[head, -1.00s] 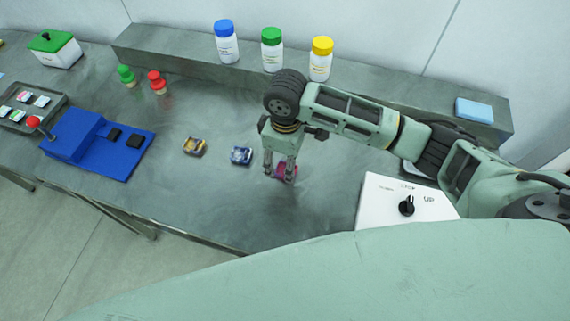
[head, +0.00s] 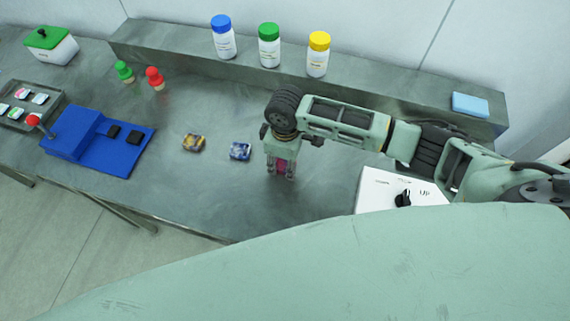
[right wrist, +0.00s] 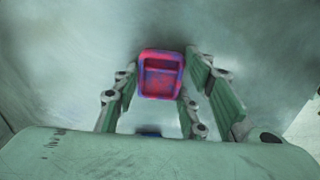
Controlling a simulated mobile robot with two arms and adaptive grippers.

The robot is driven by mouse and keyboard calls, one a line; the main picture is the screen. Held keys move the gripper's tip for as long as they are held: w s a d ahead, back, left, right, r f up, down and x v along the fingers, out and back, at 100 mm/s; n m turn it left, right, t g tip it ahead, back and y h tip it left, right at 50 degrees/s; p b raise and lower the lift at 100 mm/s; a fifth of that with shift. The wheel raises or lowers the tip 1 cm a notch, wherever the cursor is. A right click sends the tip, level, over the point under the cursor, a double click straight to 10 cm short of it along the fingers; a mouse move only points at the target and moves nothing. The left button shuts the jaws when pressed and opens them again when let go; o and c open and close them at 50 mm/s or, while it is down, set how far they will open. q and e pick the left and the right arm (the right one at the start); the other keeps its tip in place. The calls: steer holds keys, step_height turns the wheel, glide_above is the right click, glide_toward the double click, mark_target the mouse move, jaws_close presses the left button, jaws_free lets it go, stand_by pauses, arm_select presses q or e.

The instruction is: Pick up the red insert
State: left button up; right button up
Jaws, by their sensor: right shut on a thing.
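The red insert (head: 281,167), red with purple-blue edges, is between the fingers of my right gripper (head: 281,174) in the head view, partly hidden by them. In the right wrist view the insert (right wrist: 160,74) shows as a small rounded block with a recess, with the green fingers (right wrist: 160,88) on both sides. The right gripper is shut on it and points down over the table. I cannot tell whether the insert is clear of the table top. My left gripper is not in view.
A blue insert (head: 240,151) and a yellow insert (head: 193,142) lie left of the gripper. A white box with a black knob (head: 403,198) stands to the right. A blue fixture (head: 82,139) is at left. Bottles (head: 269,46) stand on the back ledge. The table front is clear.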

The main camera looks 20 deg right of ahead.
mark_target(286, 168)
steer(key=c, duration=0.4)
steer(key=shift+r, duration=0.4)
steer(key=r, duration=0.1)
steer(key=r+b, duration=0.1)
steer(key=r, duration=0.1)
steer(key=shift+s+r+b, duration=0.3)
steer(key=shift+s, duration=0.1)
arm_select(q)
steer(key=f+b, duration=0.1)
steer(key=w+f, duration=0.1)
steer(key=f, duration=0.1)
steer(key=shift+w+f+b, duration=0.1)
steer(key=shift+b, duration=0.25)
arm_select(e)
steer(key=s+r, duration=0.2)
steer(key=s, duration=0.1)
steer(key=s+r, duration=0.2)
steer(key=s, duration=0.2)
steer(key=s+r, duration=0.2)
steer(key=s, duration=0.2)
steer(key=shift+d+r, duration=0.2)
steer(key=shift+r, duration=0.15)
